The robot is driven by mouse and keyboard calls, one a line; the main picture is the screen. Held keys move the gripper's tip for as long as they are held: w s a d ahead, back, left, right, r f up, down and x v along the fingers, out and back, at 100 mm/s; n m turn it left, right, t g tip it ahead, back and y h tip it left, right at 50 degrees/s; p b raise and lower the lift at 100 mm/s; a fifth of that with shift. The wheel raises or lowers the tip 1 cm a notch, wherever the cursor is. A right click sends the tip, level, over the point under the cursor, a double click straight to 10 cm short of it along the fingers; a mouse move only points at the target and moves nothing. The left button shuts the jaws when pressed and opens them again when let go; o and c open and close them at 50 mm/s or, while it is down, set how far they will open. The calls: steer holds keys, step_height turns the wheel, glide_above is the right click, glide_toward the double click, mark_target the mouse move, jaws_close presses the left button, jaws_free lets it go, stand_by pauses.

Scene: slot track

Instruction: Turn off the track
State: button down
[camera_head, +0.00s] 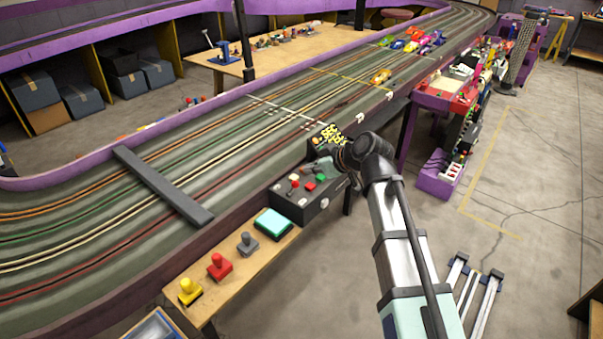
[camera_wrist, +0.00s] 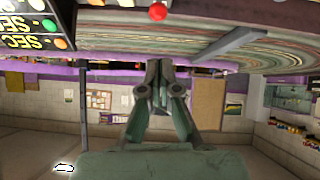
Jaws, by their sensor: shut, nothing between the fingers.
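The slot track (camera_head: 240,130) runs from the lower left to the far upper right, with coloured lane lines. A dark control box (camera_head: 302,200) stands beside its near edge, carrying a red button (camera_head: 310,186), a green part and a small red-topped lever (camera_head: 294,180). My gripper (camera_head: 318,168) is over the back part of this box; its fingertips are small and partly hidden there. In the wrist view, which appears upside down, my gripper (camera_wrist: 160,72) is shut and empty. A red round knob (camera_wrist: 157,12) shows at the top, apart from the fingers.
A black panel with yellow lettering (camera_head: 328,136) stands behind the box and shows in the wrist view (camera_wrist: 30,25). A dark bar (camera_head: 162,186) spans the track. A wooden shelf holds yellow, red and grey handled blocks and a teal pad (camera_head: 273,223). Toy cars (camera_head: 381,76) sit farther along. Floor at right is mostly clear.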

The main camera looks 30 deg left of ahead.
steer(key=shift+v, duration=1.2)
steer(key=shift+r, duration=0.1)
steer(key=s+d+f+m+g+h+p, duration=0.1)
steer(key=s+d+f+m+h, duration=0.25)
steer(key=d+f, duration=0.65)
steer(key=s+d+f+m+g+h, duration=0.15)
steer(key=d+f+m, duration=0.45)
steer(key=f, duration=0.8)
steer(key=s+d+f+m+h+p, duration=0.1)
steer(key=s+d+f+m+h, duration=0.2)
steer(key=d+f, duration=0.75)
steer(key=s+d+f+m+g+h+p, duration=0.1)
steer(key=s+d+f+m+g+h, duration=0.15)
steer(key=s+d+f, duration=0.95)
steer(key=s+d+f+g+p, duration=0.1)
steer(key=s+d+f+g, duration=0.1)
steer(key=s, duration=0.8)
steer(key=s+d+f+m+g+p, duration=0.1)
steer(key=s+d+f, duration=0.3)
steer(key=s, duration=0.5)
steer(key=shift+s+d+m+g+y, duration=0.3)
steer(key=shift+s+g+y, duration=0.05)
steer(key=shift+g, duration=0.35)
